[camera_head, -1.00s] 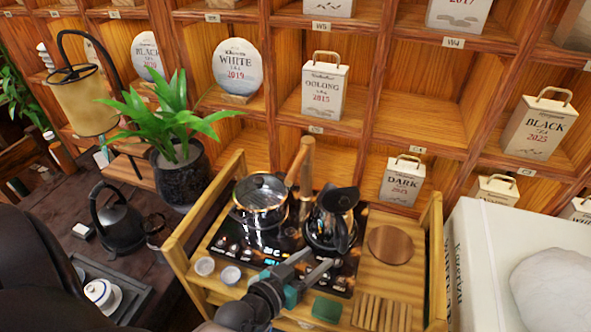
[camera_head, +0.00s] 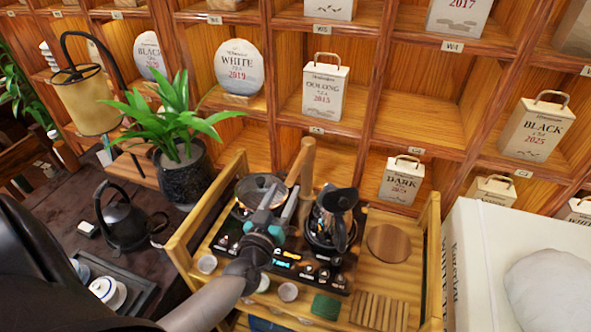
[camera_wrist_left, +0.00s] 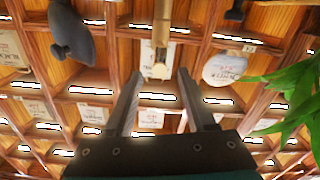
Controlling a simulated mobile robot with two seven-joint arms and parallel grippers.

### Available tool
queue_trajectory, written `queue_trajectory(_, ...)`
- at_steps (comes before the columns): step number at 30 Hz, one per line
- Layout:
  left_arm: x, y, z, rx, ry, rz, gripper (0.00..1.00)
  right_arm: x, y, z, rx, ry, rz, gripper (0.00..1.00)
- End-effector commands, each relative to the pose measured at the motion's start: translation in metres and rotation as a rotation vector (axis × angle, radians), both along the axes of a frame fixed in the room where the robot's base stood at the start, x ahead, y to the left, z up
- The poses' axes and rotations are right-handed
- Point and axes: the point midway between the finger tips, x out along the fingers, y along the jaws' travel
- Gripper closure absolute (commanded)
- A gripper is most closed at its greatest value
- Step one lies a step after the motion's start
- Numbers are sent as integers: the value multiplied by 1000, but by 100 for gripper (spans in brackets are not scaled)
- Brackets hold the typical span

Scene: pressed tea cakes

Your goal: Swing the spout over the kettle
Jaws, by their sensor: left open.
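The wooden spout (camera_head: 299,162) slants down toward the left from the top of a wooden post between two vessels on the stove. A black kettle (camera_head: 336,202) stands to its right on the right burner. A steel pot with a glass lid (camera_head: 257,186) stands to its left, partly hidden by my gripper. My left gripper (camera_head: 279,202) is open, in front of the spout and over the pot's right side. In the left wrist view the spout (camera_wrist_left: 162,40) lies ahead, between the lines of the fingers (camera_wrist_left: 158,82); contact cannot be seen. My right gripper is not in view.
The black stove (camera_head: 325,272) sits in a wooden tray frame (camera_head: 432,245) with small cups, a round wooden disc (camera_head: 389,243) and a green block (camera_head: 326,307). A potted plant (camera_head: 186,176) and another dark kettle (camera_head: 125,218) stand left. Shelves rise behind.

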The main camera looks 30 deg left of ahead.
Motion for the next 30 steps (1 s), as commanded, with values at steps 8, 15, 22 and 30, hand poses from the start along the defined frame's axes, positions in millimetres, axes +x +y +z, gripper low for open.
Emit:
queue_trajectory(8, 45, 10, 0, 2, -2, -2, 44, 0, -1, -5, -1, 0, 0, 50)
queue_trajectory(15, 73, 18, -1, 1, 0, -1, 44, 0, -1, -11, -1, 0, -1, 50)
queue_trajectory(22, 85, 20, 0, 0, 1, -2, 44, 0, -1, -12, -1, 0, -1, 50)
queue_trajectory(30, 85, 20, 0, 0, 1, -1, 44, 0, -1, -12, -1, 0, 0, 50)
